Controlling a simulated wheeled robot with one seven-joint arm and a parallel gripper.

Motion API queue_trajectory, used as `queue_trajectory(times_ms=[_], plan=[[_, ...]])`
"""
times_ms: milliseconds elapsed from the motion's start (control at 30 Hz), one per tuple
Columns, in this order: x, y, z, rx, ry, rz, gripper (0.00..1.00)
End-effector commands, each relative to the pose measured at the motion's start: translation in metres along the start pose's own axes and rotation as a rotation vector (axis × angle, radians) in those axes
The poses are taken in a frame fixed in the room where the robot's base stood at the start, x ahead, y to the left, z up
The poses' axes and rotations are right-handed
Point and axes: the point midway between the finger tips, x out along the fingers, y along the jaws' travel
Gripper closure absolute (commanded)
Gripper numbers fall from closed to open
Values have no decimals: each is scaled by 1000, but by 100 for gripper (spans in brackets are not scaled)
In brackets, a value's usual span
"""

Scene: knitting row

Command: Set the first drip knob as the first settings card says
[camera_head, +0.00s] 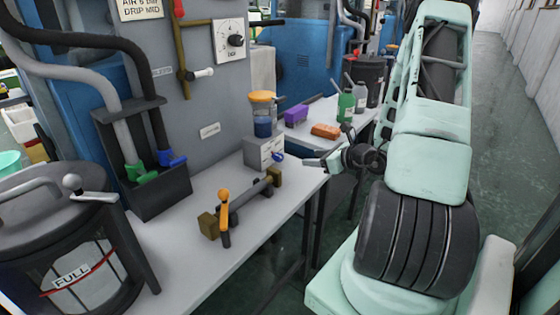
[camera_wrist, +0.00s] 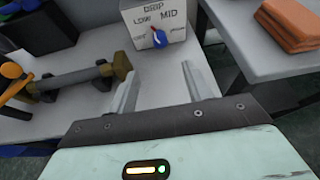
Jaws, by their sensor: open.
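The settings card (camera_head: 141,9) is at the top of the head view on the grey machine panel and reads AIR 6 bar, DRIP MID. The blue drip knob (camera_head: 278,157) is on the front of a small grey box (camera_head: 259,152) under an amber-topped jar. In the wrist view the knob (camera_wrist: 159,38) sits below the words DRIP, LOW and MID. Its red-and-white end leans up and left; its exact setting is hard to tell. My gripper (camera_wrist: 158,85) is open and empty, with its fingers apart, short of the knob. It also shows in the head view (camera_head: 318,162), right of the box.
A bar with an orange-knobbed lever (camera_head: 224,203) lies on the bench (camera_head: 185,255) left of the box. A purple box (camera_head: 296,115), an orange cloth (camera_head: 326,131) and green bottles (camera_head: 345,105) stand on the farther bench. The aisle floor (camera_head: 512,110) is clear.

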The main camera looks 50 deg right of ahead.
Motion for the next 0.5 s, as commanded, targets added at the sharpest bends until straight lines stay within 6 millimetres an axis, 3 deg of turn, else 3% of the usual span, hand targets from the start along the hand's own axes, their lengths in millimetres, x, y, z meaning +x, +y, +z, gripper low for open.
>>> queue_trajectory(times_ms=[500], plan=[[108, 1, 0, -4, -2, 5, 50]])
